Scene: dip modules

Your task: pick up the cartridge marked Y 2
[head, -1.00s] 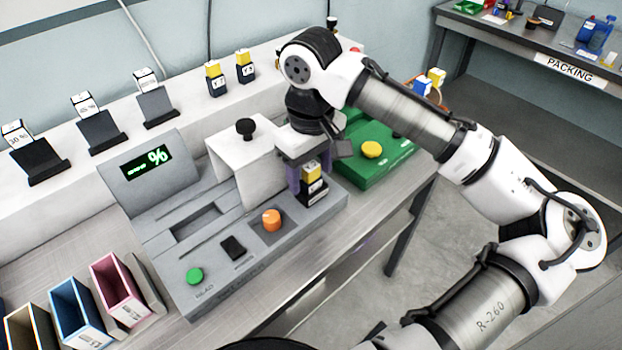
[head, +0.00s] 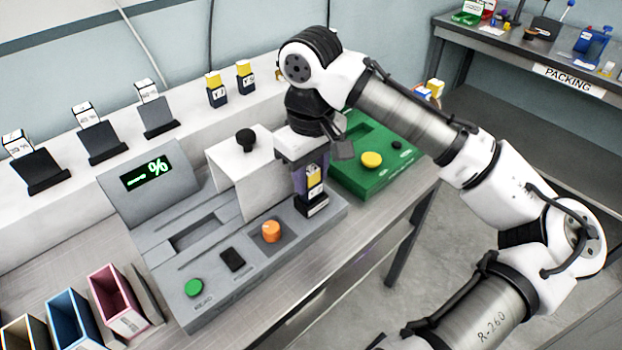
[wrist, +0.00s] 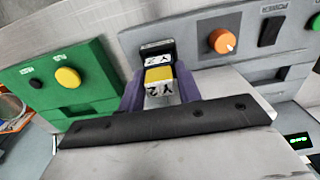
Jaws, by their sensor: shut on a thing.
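The cartridge marked Y 2 (wrist: 160,82) has a yellow top and a white label; its mark is readable in the wrist view. In the head view the cartridge (head: 314,180) stands upright at the black holder (head: 312,205) on the right end of the grey machine. My gripper (wrist: 160,92) has its purple fingers on both sides of the cartridge and is shut on it. In the head view my gripper (head: 308,178) is seen from the side, partly covering the cartridge. I cannot tell whether the cartridge's bottom is clear of the holder.
The grey machine (head: 205,310) has an orange knob (head: 271,231) and a green button (head: 194,287) close by. A green box (head: 372,185) stands to the right. Two other yellow-topped cartridges (head: 216,90) stand on the back ledge. Open bins (head: 118,300) are at lower left.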

